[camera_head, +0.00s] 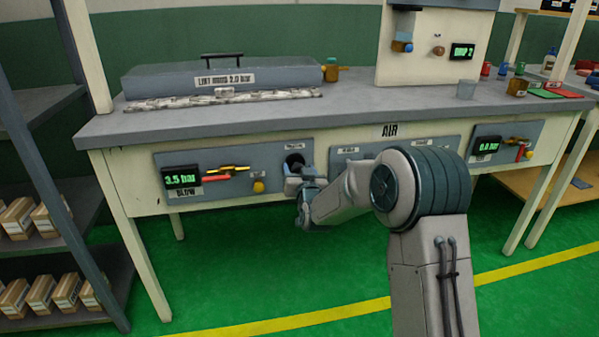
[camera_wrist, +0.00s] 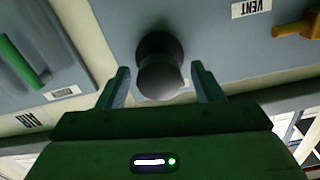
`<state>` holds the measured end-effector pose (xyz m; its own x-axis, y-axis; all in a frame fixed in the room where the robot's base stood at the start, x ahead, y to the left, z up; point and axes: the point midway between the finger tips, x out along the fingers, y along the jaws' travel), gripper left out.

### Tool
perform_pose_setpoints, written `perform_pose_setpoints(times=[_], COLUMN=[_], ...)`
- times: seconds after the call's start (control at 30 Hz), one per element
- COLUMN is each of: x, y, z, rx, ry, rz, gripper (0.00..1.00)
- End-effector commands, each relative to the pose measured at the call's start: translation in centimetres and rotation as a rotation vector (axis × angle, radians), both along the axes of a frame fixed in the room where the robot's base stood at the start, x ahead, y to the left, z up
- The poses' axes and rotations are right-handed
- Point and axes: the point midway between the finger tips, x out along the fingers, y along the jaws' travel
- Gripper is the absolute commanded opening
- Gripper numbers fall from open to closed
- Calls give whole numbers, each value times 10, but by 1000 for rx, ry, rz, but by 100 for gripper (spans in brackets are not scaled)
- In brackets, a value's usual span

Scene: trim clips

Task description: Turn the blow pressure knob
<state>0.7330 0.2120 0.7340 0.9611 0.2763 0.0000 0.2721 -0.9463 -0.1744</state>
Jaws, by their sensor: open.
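The black round knob (camera_wrist: 160,68) stands out from the grey-blue panel in the wrist view. My gripper (camera_head: 297,181) is in front of the knob. In the wrist view my gripper (camera_wrist: 159,80) is open, with one finger on each side of the knob and a visible gap to each. The blow display (camera_head: 181,177) reads 3.5 bar.
A red valve handle (camera_head: 217,179) and a small yellow knob (camera_head: 258,186) are on the same panel, left of my gripper. A yellow handle (camera_wrist: 300,30) beside a VENT label shows in the wrist view. Another display (camera_head: 487,146) reads 0.0 bar. Green floor lies below the bench.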

Motion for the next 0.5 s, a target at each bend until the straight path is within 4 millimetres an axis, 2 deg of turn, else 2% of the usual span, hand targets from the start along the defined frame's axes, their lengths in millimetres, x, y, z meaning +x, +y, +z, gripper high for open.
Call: perform_pose_setpoints(times=[0.3,0.33,0.47,0.5], x=[2,2,2,2], y=[1,1,1,1], z=[0,0,0,0], rx=[0,0,0,0], ry=[0,0,0,0], rz=[0,0,0,0], gripper=[60,55,19,16])
